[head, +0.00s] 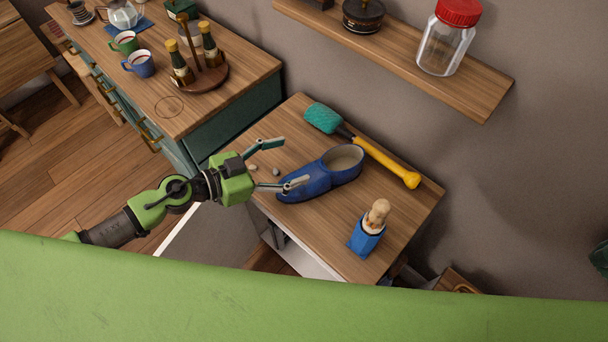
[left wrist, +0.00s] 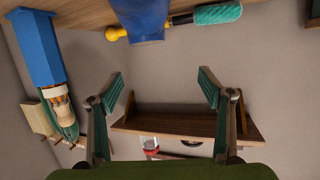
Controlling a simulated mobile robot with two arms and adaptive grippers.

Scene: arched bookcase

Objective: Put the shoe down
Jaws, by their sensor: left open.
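The blue shoe (head: 318,178) rests on its sole on the small wooden table (head: 290,228), its tan-lined opening towards the wall. Its blue side also shows at the top of the left wrist view (left wrist: 145,18), which looks upside down. My left gripper (head: 292,163) is open at the toe end of the shoe, with one finger overlapping the toe in the head view. In the left wrist view the fingers (left wrist: 160,76) are spread with nothing between them, and the shoe appears apart from them. My right gripper is not in view.
A duster with a yellow handle (head: 388,163) lies behind the shoe. A blue holder (head: 366,238) with a brush-like object stands at the front right. Small pebbles (head: 277,171) lie near the gripper. A wall shelf (head: 400,47) holds a red-lidded jar (head: 447,40). A green cabinet (head: 235,105) stands left.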

